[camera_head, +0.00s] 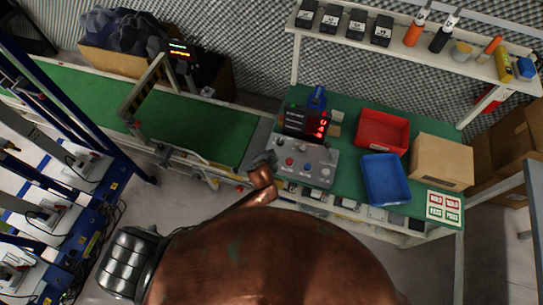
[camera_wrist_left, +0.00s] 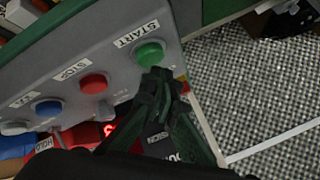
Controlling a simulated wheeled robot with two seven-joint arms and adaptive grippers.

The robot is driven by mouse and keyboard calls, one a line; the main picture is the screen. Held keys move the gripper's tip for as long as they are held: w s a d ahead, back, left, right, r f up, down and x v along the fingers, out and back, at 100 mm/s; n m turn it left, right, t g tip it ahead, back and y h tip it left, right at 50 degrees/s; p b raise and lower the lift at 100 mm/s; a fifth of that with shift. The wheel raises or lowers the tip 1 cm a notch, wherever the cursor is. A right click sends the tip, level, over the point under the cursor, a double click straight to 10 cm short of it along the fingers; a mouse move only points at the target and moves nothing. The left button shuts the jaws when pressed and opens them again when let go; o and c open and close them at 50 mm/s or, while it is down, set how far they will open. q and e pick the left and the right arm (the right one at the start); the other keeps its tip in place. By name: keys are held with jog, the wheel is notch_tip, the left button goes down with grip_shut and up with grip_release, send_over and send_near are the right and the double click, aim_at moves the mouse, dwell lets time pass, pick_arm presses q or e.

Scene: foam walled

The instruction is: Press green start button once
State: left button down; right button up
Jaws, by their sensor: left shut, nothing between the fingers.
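The green start button (camera_wrist_left: 149,53) sits at the end of a grey control panel (camera_head: 309,180), beside the label START, in the left wrist view. My left gripper (camera_wrist_left: 157,80) is shut and empty, its dark fingertips at the button's lower edge. I cannot tell whether they touch it. In the head view the left gripper (camera_head: 264,160) is over the panel's left end, and the green button is hidden there. The red stop button (camera_wrist_left: 93,83) and a blue button (camera_wrist_left: 48,110) follow along the panel. My right gripper is not in view.
A red-lit display (camera_head: 305,122) stands behind the buttons. A red bin (camera_head: 382,131), a blue bin (camera_head: 386,180) and a cardboard box (camera_head: 441,162) stand right of the panel on the green bench. A green conveyor (camera_head: 205,128) lies to the left.

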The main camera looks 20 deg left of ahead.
pick_arm(q)
jog(key=shift+f, duration=0.2)
jog(key=shift+f, duration=0.6)
dwell(0.9)
jog(key=shift+r, duration=0.15)
jog(key=shift+r+p, duration=0.9)
jog(key=shift+f, duration=0.1)
notch_tip(320, 180, up, 5)
jog(key=p, duration=0.5)
